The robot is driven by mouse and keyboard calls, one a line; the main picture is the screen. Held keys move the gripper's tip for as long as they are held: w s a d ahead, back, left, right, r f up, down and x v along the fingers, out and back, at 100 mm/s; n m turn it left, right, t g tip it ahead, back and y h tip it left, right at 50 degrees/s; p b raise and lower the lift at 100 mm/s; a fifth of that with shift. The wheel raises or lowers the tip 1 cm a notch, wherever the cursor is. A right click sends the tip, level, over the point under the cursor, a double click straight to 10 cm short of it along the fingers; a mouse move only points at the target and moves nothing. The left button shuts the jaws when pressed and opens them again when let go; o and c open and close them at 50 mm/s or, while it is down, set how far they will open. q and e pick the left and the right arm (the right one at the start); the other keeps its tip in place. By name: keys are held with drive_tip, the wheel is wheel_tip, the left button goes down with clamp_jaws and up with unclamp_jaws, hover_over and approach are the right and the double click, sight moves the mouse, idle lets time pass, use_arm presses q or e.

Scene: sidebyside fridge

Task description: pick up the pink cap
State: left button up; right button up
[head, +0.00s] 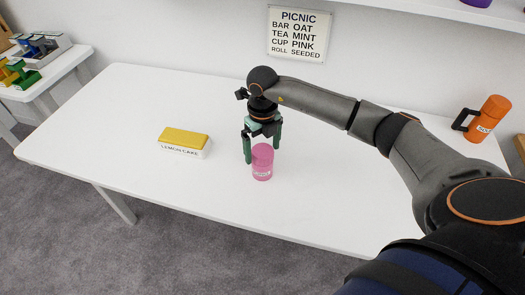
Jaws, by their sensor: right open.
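A pink cup (262,166) with a small white label stands upright on the white table (215,95). I see no separate pink cap; this cup is the only pink thing on the table. My right gripper (262,152) points down at the cup from above, with its green fingers apart. One finger is left of the cup and the other is at its right, behind the upper part. I cannot tell whether the fingers touch it. My left gripper is not in view.
A yellow and white lemon cake box (184,142) lies left of the cup. A picnic sign (299,34) hangs on the wall. A side table (45,80) with coloured things is at the left.

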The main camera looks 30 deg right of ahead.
drive_tip(key=c, duration=1.2)
drive_tip(key=shift+r, duration=0.2)
